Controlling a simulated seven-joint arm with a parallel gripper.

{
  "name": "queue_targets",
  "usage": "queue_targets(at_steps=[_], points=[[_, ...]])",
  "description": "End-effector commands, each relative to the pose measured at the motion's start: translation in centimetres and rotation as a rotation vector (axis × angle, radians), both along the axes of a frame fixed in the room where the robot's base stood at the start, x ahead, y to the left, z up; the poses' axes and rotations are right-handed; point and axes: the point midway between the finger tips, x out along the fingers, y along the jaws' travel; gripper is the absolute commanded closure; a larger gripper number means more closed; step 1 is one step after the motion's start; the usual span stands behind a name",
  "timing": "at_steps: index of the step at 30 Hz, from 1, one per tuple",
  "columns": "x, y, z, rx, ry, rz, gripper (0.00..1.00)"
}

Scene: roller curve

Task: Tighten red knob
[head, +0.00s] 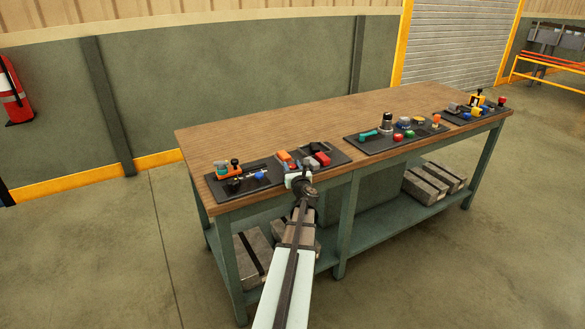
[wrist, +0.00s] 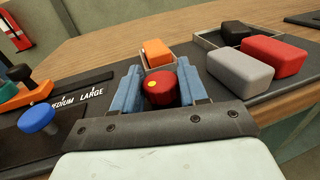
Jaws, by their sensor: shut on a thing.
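The red knob (wrist: 161,88) has a yellow dot on it and sits between the two blue fingers of my gripper (wrist: 160,90) in the wrist view. My gripper is shut on the knob, one finger on each side. In the head view my gripper (head: 299,180) is at the front edge of the workbench, and I cannot make out the knob there. The knob's lower part is hidden by the gripper body.
An orange block (wrist: 156,52) sits in a tray just beyond the knob. Grey (wrist: 239,68), red (wrist: 274,58) and black (wrist: 235,33) blocks lie to the right. A blue knob (wrist: 36,119) is at left. More panels with controls stand along the workbench (head: 250,125).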

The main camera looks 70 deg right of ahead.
Motion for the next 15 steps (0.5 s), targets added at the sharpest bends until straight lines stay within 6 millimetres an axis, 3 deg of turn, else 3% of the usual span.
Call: queue_targets(at_steps=[15], points=[[0.03,-0.01,0.19,-0.003,-0.004,-0.13,0.88]])
